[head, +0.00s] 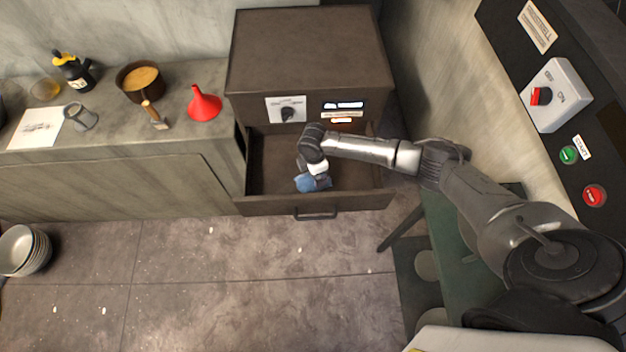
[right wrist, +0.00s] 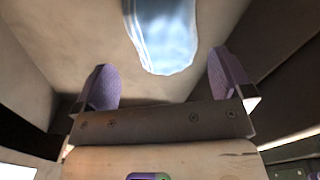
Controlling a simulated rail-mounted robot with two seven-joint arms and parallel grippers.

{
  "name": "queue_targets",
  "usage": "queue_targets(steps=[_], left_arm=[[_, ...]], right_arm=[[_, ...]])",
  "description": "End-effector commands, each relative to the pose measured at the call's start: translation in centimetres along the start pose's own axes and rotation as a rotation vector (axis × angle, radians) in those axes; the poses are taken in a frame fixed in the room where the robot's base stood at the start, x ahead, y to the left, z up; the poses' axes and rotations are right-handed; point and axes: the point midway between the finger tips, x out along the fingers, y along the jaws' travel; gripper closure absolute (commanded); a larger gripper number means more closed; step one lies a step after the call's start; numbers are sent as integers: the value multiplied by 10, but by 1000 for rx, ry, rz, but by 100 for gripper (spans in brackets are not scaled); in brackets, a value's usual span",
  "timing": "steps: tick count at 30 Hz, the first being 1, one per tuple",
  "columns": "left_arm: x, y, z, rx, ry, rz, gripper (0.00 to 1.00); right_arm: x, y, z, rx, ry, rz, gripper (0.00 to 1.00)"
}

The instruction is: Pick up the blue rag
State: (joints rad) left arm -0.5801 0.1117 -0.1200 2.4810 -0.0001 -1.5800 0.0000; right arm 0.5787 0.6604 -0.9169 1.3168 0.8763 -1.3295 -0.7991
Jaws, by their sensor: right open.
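The blue rag (head: 306,184) lies in the open drawer (head: 270,204) of the brown cabinet, partly covered by my right gripper in the head view. In the right wrist view the rag (right wrist: 165,35) shows as a light blue shape at the top, centred between and beyond the two purple-padded fingers. My right gripper (right wrist: 162,85) is open, with nothing between its fingertips that I can see touching them. In the head view my right gripper (head: 318,182) reaches down into the drawer over the rag. My left gripper is not in view.
The drawer walls surround my right gripper closely. The cabinet (head: 308,55) rises behind it. A counter at left holds a red funnel (head: 204,104), a pan (head: 140,82) and a bottle (head: 73,70). Stacked bowls (head: 22,250) sit at far left. The floor in front is clear.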

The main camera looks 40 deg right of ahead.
Motion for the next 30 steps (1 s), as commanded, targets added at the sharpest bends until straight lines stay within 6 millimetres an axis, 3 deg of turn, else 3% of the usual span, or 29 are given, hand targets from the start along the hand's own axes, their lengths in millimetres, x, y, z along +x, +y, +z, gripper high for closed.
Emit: queue_targets(steps=[12, 22, 30], left_arm=[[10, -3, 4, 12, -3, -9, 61], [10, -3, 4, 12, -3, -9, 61], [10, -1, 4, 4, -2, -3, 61]], right_arm=[[47, -5, -1, 0, 1, -1, 2], [51, -5, 0, 0, 0, -1, 2], [51, -5, 0, 0, 0, -1, 27]])
